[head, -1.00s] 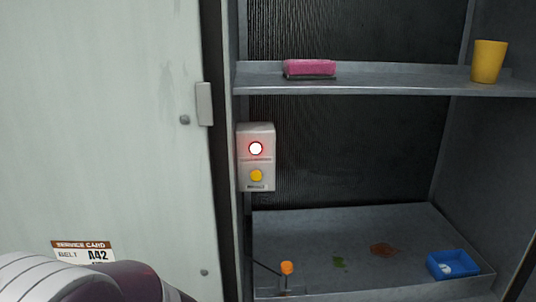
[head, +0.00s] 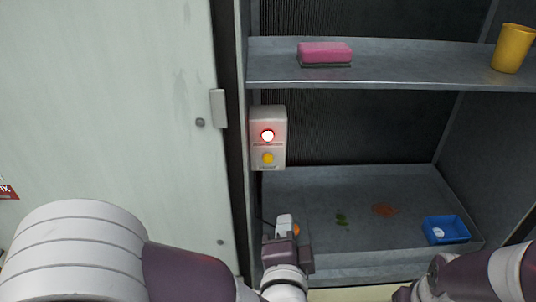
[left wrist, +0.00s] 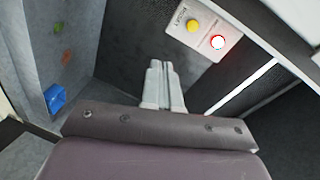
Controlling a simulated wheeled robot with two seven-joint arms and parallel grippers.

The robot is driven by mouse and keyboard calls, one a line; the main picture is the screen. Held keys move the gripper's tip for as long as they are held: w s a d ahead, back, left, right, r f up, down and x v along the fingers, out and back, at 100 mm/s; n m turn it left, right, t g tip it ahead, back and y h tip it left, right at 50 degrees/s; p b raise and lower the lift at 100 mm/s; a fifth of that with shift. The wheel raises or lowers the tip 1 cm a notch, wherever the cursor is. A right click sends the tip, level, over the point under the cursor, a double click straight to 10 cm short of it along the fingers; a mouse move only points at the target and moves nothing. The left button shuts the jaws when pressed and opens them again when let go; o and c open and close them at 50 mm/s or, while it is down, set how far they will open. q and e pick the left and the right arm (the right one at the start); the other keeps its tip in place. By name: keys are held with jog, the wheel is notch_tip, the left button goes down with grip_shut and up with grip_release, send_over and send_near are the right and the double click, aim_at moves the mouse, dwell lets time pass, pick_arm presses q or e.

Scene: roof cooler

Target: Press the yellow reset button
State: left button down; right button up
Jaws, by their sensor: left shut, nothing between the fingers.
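The yellow reset button (head: 267,158) sits on a pale control box (head: 279,138) on the cabinet's left inner wall. A red-ringed lamp (head: 267,135) glows above it. The yellow button (left wrist: 193,25) and lit lamp (left wrist: 217,42) also show at the top of the left wrist view. My left gripper (head: 284,222) is below the box in the head view, apart from the button. Its fingers (left wrist: 161,68) are together and empty in the left wrist view. Part of my right arm shows at the lower right of the head view; its gripper is not visible.
An upper shelf (head: 400,78) holds a pink sponge (head: 325,52) and a yellow cup (head: 512,48). The lower tray (head: 310,180) has green and brown stains and a blue box (head: 446,229). An orange knob (head: 296,230) is partly behind my left gripper. A pale door (head: 110,110) stands at left.

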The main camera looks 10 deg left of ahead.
pick_arm(q)
jog(key=a+r+m+y, duration=0.1)
jog(key=a+r+m+t+y, duration=0.1)
jog(key=shift+s+r+y, duration=0.3)
jog(key=shift+s+r, duration=0.1)
pick_arm(e)
jog(key=shift+s+d, duration=0.15)
jog(key=shift+s, duration=0.1)
pick_arm(q)
jog(key=shift+w, duration=0.1)
pick_arm(e)
jog(key=shift+w, duration=0.1)
pick_arm(q)
jog(key=p, duration=0.4)
send_near(268, 159)
jog(key=x, duration=0.5)
jog(key=shift+w+a+r, duration=0.15)
jog(key=shift+w+a, duration=0.15)
jog(key=shift+w, duration=0.55)
pick_arm(e)
jog(key=shift+r, duration=2)
pick_arm(q)
jog(key=shift+w, duration=0.1)
